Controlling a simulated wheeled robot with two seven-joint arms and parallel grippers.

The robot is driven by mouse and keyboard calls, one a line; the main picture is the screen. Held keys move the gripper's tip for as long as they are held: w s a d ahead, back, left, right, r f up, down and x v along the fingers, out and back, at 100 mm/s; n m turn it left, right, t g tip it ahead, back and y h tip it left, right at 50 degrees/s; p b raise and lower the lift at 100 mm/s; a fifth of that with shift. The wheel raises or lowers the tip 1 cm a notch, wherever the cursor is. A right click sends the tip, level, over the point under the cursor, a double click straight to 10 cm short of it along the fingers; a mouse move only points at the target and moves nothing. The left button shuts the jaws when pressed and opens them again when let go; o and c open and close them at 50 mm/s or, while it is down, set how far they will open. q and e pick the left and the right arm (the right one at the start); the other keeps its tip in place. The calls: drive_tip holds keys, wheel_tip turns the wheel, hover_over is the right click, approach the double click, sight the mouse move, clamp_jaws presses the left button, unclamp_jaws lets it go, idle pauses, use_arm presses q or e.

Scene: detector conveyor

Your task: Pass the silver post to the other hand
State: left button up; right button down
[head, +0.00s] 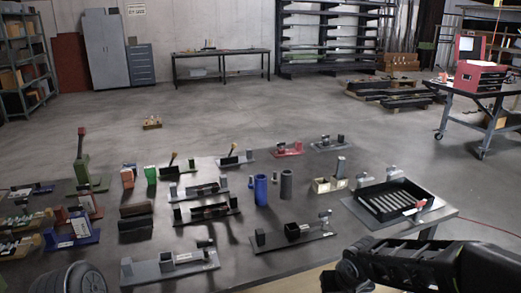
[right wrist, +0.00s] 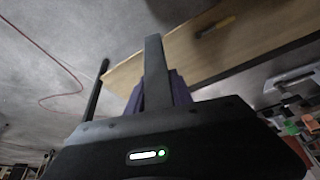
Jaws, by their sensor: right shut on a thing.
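My right gripper (right wrist: 162,92) shows close up in the right wrist view. It is shut on a narrow straight grey bar (right wrist: 153,58), which looks like the silver post and stands out from the dark gripper body between purplish parts. Its lower end is hidden. In the head view my right arm comes in from the lower right, with the right gripper (head: 347,272) at the table's front edge. I cannot make out the post in it there. My left gripper is not in view.
The dark table (head: 110,185) holds several fixtures on grey bases, a blue cylinder (head: 261,189) and a dark cylinder (head: 286,184). A black tray (head: 432,207) with silver rods lies at the right. A fixture with a black box (head: 293,233) sits nearest my right gripper.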

drive_tip(key=shift+a, duration=0.15)
drive_tip(key=s+a+r+n+y, duration=0.1)
drive_tip(key=s+a+r+n, duration=0.1)
drive_tip(key=a+n, duration=0.2)
drive_tip(key=s+a+r+n+y, duration=0.2)
drive_tip(key=a+r+n, duration=0.1)
drive_tip(key=a, duration=0.7)
drive_tip(key=shift+s+a+r+n+g, duration=0.15)
drive_tip(key=shift+s+a+n+g, duration=0.1)
drive_tip(key=shift+n+g, duration=0.2)
drive_tip(key=w+a+f+n+g+y, duration=0.1)
drive_tip(key=w+a+f+n, duration=0.2)
drive_tip(key=w+f+n, duration=0.1)
drive_tip(key=shift+a+f+n, duration=0.2)
drive_tip(key=shift+f+n, duration=0.15)
drive_tip(key=shift+f, duration=0.15)
drive_tip(key=shift+d+r, duration=0.1)
drive_tip(key=s+d+r+m+t+h, duration=0.1)
drive_tip(key=s+d+r+m+h, duration=0.1)
drive_tip(key=s+d+r+m, duration=0.4)
wheel_tip(320, 180, up, 4)
drive_tip(key=shift+d+f+m+t, duration=0.1)
drive_tip(key=shift+d+m+t, duration=0.3)
drive_tip(key=shift+m, duration=0.6)
